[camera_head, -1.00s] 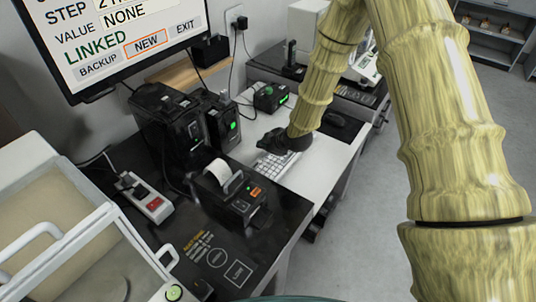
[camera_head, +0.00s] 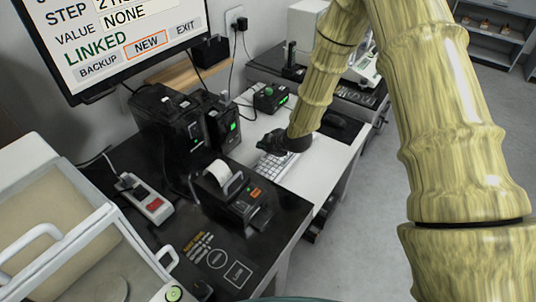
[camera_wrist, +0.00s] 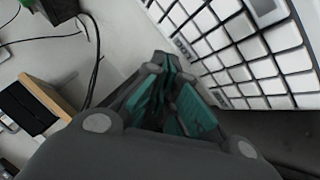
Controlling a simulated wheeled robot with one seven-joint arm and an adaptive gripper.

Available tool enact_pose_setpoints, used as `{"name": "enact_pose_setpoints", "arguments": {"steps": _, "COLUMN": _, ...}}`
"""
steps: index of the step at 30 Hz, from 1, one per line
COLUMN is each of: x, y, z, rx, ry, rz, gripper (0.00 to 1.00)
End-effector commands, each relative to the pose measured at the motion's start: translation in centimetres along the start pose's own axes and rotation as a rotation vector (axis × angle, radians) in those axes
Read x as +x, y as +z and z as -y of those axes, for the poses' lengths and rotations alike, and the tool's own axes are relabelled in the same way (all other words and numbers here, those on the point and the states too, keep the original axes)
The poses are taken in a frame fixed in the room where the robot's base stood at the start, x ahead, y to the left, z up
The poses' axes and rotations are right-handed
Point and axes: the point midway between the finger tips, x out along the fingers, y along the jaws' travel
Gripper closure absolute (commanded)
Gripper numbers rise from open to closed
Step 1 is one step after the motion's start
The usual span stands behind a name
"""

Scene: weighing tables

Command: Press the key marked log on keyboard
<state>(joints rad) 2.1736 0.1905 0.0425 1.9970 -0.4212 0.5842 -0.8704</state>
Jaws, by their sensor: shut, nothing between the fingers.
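The white keyboard (camera_head: 274,166) lies on the light desk in the head view, partly hidden by my gripper (camera_head: 266,148). The keyboard also fills the upper right of the wrist view (camera_wrist: 245,50), with pale keys in a dark frame and a few dark-marked keys along its near edge. I cannot make out which key is marked log. My gripper's green-padded fingers (camera_wrist: 172,98) are shut and empty, beside or over the keyboard's edge. I cannot tell whether the fingertips touch a key.
A monitor (camera_head: 120,40) shows "LINKED", with "NEW" outlined. A black label printer (camera_head: 236,196) stands on the dark table, left of the keyboard. A box with a green display (camera_head: 270,98) stands behind. Dark cables (camera_wrist: 94,60) show in the wrist view.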

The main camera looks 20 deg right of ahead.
Motion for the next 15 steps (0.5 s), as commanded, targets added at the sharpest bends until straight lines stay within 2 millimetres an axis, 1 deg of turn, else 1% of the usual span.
{"name": "enact_pose_setpoints", "arguments": {"steps": 15, "x": 0.51, "y": 0.45, "z": 0.54, "rx": -0.001, "ry": 0.0, "rz": 0.0, "gripper": 1.0}}
